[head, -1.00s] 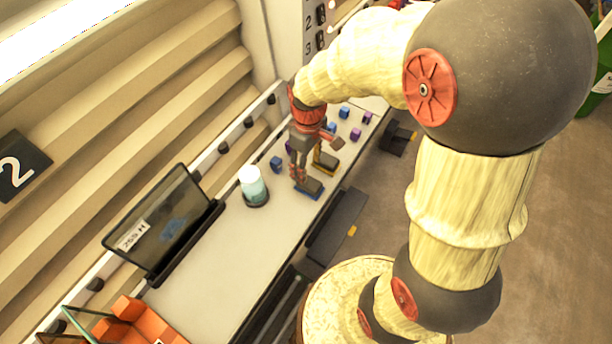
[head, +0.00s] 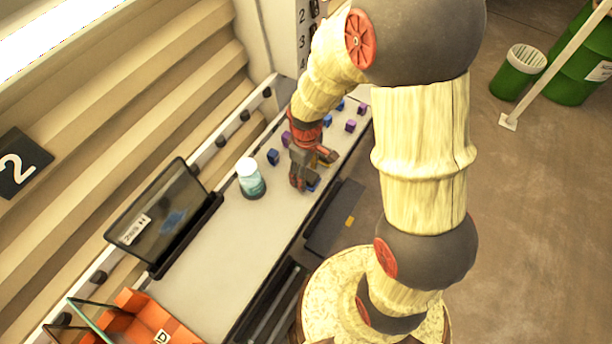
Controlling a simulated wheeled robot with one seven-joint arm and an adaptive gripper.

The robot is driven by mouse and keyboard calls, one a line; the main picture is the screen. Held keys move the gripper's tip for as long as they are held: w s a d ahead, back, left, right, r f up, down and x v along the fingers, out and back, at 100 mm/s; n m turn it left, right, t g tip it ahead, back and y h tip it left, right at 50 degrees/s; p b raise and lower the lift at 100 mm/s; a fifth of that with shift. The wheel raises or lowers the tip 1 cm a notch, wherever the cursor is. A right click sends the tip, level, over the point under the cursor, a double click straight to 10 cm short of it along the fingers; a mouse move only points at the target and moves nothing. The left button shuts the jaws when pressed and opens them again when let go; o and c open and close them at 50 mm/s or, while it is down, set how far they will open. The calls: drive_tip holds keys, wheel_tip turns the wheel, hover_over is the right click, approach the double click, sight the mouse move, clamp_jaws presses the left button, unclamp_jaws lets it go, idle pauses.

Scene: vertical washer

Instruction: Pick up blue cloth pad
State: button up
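My gripper (head: 299,184) points down at the front edge of the narrow white table, in the middle of the head view. A small bit of blue (head: 313,186), which looks like the blue cloth pad, shows just right of the fingers. Most of the pad is hidden behind my gripper. The fingers are small and dark here, so I cannot tell whether they are open or closed on the pad, or whether it is lifted.
A yellow-edged pad (head: 327,158) lies just behind my gripper. A jar with teal contents (head: 251,179) stands to the left. Several blue and purple blocks, such as a blue one (head: 273,157), lie farther back. A dark screen (head: 165,215) and orange bin (head: 140,318) are at left.

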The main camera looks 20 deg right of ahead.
drive_tip(key=shift+w, duration=0.1)
drive_tip(key=shift+c, duration=1)
drive_tip(key=c, duration=1)
drive_tip(key=shift+r, duration=0.1)
drive_tip(key=shift+c, duration=0.2)
drive_tip(key=shift+r, duration=0.4)
wheel_tip(320, 180, up, 2)
drive_tip(key=shift+w+r+b, duration=0.1)
drive_tip(key=shift+r+b, duration=0.05)
drive_tip(key=shift+b, duration=0.3)
drive_tip(key=s+r+b, duration=0.1)
drive_tip(key=s+r, duration=0.8)
drive_tip(key=s, duration=0.5)
drive_tip(key=shift+s+a+r+b, duration=0.15)
drive_tip(key=shift+a+r+b, duration=0.15)
drive_tip(key=shift+a+r, duration=0.1)
